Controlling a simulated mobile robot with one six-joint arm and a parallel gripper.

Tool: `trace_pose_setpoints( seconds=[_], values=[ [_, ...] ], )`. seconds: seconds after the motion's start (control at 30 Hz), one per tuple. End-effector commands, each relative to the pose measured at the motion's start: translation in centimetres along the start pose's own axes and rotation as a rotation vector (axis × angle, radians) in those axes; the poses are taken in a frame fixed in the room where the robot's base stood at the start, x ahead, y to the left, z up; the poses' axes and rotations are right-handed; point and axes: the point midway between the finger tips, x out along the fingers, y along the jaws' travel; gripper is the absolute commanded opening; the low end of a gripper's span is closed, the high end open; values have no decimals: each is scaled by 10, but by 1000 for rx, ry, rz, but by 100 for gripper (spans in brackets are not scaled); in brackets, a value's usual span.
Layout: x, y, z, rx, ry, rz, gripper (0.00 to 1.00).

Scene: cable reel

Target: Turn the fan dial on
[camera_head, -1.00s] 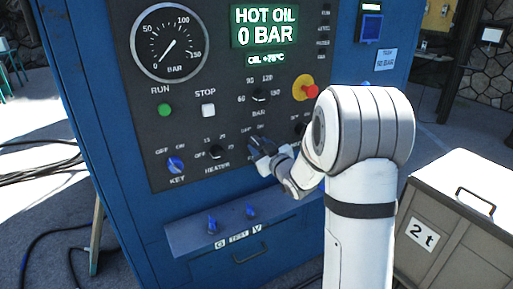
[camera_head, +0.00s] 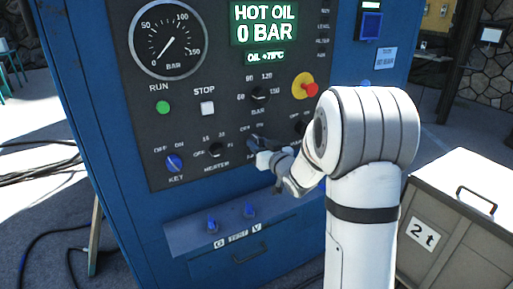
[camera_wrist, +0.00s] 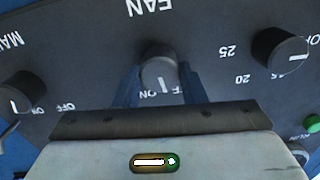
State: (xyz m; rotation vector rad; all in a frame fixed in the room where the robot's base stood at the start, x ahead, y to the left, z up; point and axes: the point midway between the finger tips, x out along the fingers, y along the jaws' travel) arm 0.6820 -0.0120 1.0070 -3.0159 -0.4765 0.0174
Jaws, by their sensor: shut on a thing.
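The fan dial (camera_wrist: 158,72) is a round dark knob with a white pointer mark, under the upside-down FAN label in the wrist view. My gripper (camera_wrist: 161,88) is shut on it, with one blue-grey finger on each side. The mark points down in that view, between the ON and the partly hidden OFF lettering; I cannot tell exactly which setting it is at. In the head view my gripper (camera_head: 257,145) is against the lower middle of the dark panel and hides most of the dial.
The heater dial (camera_head: 214,150) and blue key switch (camera_head: 174,163) sit left of my gripper. A pressure dial (camera_head: 260,94) and red emergency button (camera_head: 311,90) are above. A ledge with blue levers (camera_head: 212,224) juts out below. A grey cabinet (camera_head: 460,220) stands at right.

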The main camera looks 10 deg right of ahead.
Motion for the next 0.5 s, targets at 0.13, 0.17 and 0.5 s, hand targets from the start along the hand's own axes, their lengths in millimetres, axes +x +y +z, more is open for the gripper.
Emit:
trace_pose_setpoints(
  seconds=[0.13, 0.17, 0.5],
  values=[
    [-1, -1, 5, 140, -11, -2, 14],
    [-1, -1, 5, 168, -11, -2, 14],
    [-1, -1, 6, 459, -14, 1, 14]
  ],
)
